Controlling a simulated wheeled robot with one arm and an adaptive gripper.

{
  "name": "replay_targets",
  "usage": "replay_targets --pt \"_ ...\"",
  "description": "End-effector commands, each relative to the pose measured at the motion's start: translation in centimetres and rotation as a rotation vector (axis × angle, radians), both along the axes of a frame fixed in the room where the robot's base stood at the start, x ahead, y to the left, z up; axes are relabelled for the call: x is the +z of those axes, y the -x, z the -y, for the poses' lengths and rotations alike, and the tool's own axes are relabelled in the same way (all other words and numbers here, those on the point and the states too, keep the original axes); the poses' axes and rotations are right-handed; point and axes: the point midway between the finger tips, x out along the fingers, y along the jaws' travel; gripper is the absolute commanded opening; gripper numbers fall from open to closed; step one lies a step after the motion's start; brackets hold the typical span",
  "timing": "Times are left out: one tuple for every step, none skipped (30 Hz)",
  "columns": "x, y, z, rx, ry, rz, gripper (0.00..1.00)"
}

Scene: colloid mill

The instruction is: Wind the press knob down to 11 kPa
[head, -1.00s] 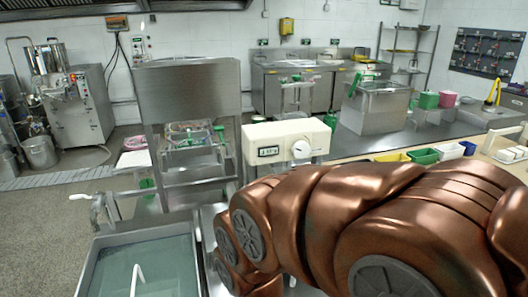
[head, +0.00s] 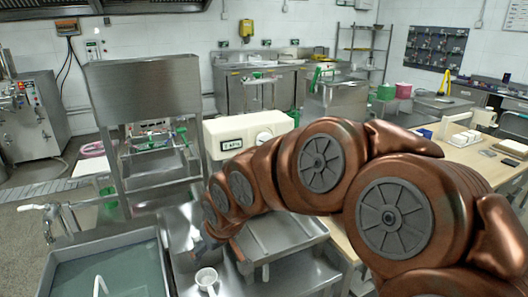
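The white press box (head: 222,126) stands behind the steel counter in the head view, left of the middle. Its front has a small dark display (head: 232,144); the unit looks like kPa, but the figure is too small to read surely. The round white press knob (head: 263,138) is on the right of that front, its lower right side partly covered by my copper arm. The arm reaches in from the right and bends down in front of the box. My gripper's fingers cannot be made out, and I see no contact with the knob.
A sink basin (head: 110,275) with a tap lies at the lower left. A small white cup (head: 206,277) sits on the steel counter near the bottom. A steel hood panel (head: 145,88) rises left of the box. A wooden table (head: 470,160) stands at the right.

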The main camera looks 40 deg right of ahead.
Motion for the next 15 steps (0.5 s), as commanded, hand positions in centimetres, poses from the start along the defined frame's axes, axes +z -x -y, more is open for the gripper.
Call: replay_targets --pt "-0.4 -2.1 2.0 -0.019 -0.004 0.076 0.89" --pt "-0.2 -3.4 3.1 -0.026 -0.001 0.126 0.89" --pt "0.2 -5.0 4.7 -0.037 0.002 0.194 0.89" --pt "0.5 -6.0 6.0 -0.047 0.005 0.241 0.89" --pt "1.0 -7.1 7.2 -0.056 0.008 0.297 0.89" --pt "1.6 -8.3 9.1 -0.07 0.015 0.366 0.89" --pt "2.1 -9.1 10.5 -0.082 0.019 0.418 0.89" --pt "2.6 -9.8 11.9 -0.093 0.027 0.469 0.89" --pt "3.3 -10.5 13.9 -0.109 0.034 0.537 0.89" --pt "3.9 -11.0 15.4 -0.12 0.044 0.591 0.89" --pt "4.5 -11.2 16.9 -0.133 0.052 0.642 0.89" --pt "5.2 -11.4 19.0 -0.15 0.065 0.709 0.89" --pt "5.8 -11.5 20.4 -0.163 0.075 0.757 0.89" --pt "6.3 -11.4 21.8 -0.174 0.087 0.803 0.89" --pt "7.1 -11.1 23.6 -0.189 0.102 0.862 0.89"
